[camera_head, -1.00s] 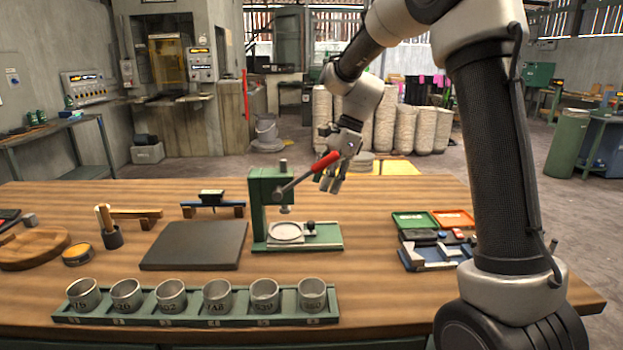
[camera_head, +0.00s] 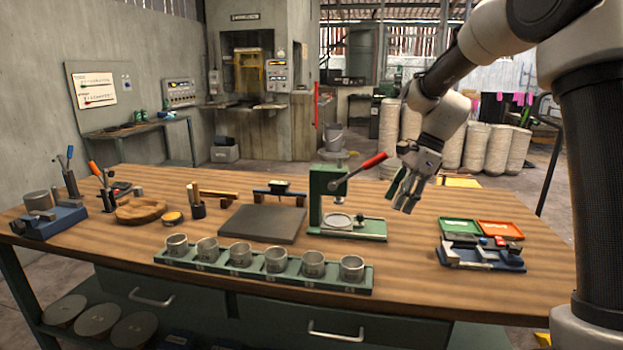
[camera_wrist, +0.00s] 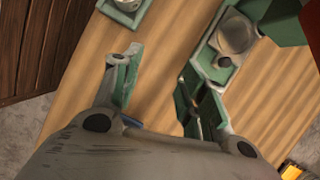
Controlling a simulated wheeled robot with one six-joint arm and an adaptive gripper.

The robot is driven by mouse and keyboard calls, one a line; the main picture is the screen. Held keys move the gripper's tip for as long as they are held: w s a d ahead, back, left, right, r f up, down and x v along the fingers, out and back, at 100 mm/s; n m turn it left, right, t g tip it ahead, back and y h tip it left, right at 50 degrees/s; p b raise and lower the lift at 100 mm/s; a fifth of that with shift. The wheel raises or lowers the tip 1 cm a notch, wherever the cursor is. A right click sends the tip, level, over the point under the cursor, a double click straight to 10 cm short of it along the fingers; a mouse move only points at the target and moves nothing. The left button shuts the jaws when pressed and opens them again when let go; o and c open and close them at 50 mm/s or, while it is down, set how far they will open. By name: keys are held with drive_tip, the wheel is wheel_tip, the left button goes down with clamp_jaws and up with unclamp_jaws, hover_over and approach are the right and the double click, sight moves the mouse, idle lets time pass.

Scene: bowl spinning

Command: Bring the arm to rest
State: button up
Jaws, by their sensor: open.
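My gripper (camera_head: 404,192) hangs above the workbench, just right of the green press (camera_head: 318,196) with its red-handled lever (camera_head: 368,165). Its fingers are apart and nothing is between them. In the wrist view my open gripper (camera_wrist: 160,95) points down over bare wooden tabletop. The press base with its round plate (camera_wrist: 236,36) shows at the upper right there. My arm comes in from the right side of the head view.
On the workbench (camera_head: 420,285) stand a green rack (camera_head: 290,282) of several numbered cups, a dark slab (camera_head: 262,224), and green and orange trays (camera_head: 500,229) at the right. A wooden disc (camera_head: 141,210) lies left. Sacks (camera_head: 480,146) stand behind.

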drive_tip(key=s+d+r+n+t+h, duration=0.1)
drive_tip(key=s+d+n, duration=0.3)
drive_tip(key=s, duration=0.6)
drive_tip(key=s+d+r+n+t+h, duration=0.2)
drive_tip(key=s+d+n, duration=0.3)
drive_tip(key=s, duration=0.5)
drive_tip(key=s+d+r+n+t+h, duration=0.1)
drive_tip(key=s+d+r+n, duration=0.2)
drive_tip(key=s+d+n, duration=0.2)
drive_tip(key=s+n, duration=0.3)
drive_tip(key=s, duration=0.2)
drive_tip(key=shift+s+r+t+h, duration=0.15)
drive_tip(key=shift+s+t+h, duration=0.15)
